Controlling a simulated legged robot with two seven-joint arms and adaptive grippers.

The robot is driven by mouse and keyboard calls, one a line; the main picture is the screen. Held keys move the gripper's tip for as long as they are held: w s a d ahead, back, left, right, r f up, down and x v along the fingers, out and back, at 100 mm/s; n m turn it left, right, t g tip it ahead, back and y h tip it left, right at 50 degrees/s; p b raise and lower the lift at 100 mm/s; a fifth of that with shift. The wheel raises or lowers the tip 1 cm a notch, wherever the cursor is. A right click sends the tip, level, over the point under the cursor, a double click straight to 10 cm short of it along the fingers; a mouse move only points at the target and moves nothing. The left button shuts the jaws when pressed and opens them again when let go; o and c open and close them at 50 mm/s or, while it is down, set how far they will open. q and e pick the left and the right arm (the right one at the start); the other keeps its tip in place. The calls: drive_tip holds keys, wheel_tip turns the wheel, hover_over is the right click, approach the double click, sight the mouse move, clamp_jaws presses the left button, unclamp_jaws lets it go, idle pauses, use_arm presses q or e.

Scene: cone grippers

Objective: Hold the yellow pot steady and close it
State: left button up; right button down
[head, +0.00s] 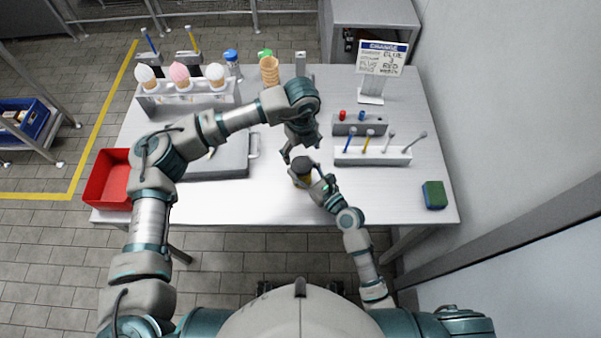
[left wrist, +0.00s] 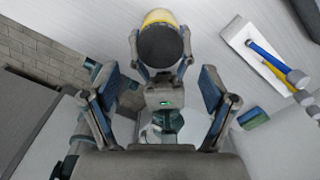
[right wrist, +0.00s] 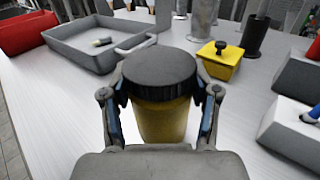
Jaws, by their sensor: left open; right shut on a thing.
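The yellow pot (right wrist: 162,122) stands upright between the fingers of my right gripper (right wrist: 160,112), which is shut on it. A dark ribbed lid (right wrist: 160,70) sits on its top; I cannot tell whether it is tight. In the head view the pot (head: 301,180) is near the table's middle, partly hidden by the gripper. My left gripper (head: 301,150) is open and empty, pointing down just above and behind the pot. In the left wrist view the lid (left wrist: 160,45) and a yellow edge of the pot show beyond the open fingers, apart from them.
A grey tray (head: 215,165) and a red bin (head: 108,180) lie to the left. A white rack (head: 372,156) with tools stands to the right, with a green-blue sponge (head: 434,195) beyond. A yellow box with a black knob (right wrist: 218,66) is behind. The table front is clear.

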sight(302, 164)
use_arm(q)
wheel_tip(302, 164, up, 2)
drive_tip(key=n, duration=0.2)
drive_tip(key=shift+d+r+n, duration=0.1)
drive_tip(key=shift+r+n, duration=0.1)
drive_tip(key=shift+n, duration=0.1)
drive_tip(key=shift+f, duration=0.15)
drive_tip(key=shift+f, duration=3.9)
drive_tip(key=c, duration=1.2)
drive_tip(key=m, duration=0.4)
